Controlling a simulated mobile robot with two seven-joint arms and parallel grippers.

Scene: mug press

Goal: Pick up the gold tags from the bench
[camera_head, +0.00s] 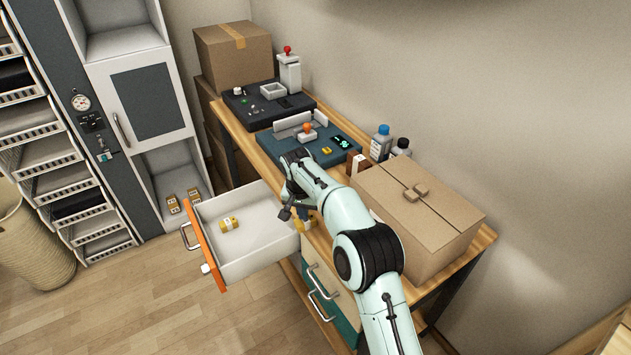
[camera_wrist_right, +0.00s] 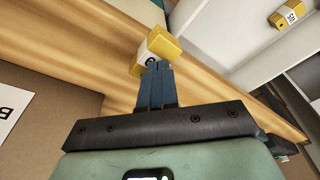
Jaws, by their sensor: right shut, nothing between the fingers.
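One gold tag (camera_head: 305,224) stands on the bench (camera_head: 478,246) at its front edge, partly hidden by my right arm in the head view. In the right wrist view this tag (camera_wrist_right: 164,42) shows gold and white, with a dark mark, right at the fingertips. My right gripper (camera_wrist_right: 158,66) is shut with nothing between its fingers; I cannot tell if they touch the tag. Another gold tag (camera_head: 229,223) lies in the open white drawer (camera_head: 262,258), and this one (camera_wrist_right: 290,15) also shows at the upper right of the wrist view. My left gripper is not in view.
A cardboard box (camera_head: 420,205) stands on the bench close to my right arm. Bottles (camera_head: 381,143) and a teal press station (camera_head: 338,160) are behind. The drawer with an orange front (camera_head: 203,255) juts out over the floor. Small boxes (camera_head: 173,204) sit in the cabinet.

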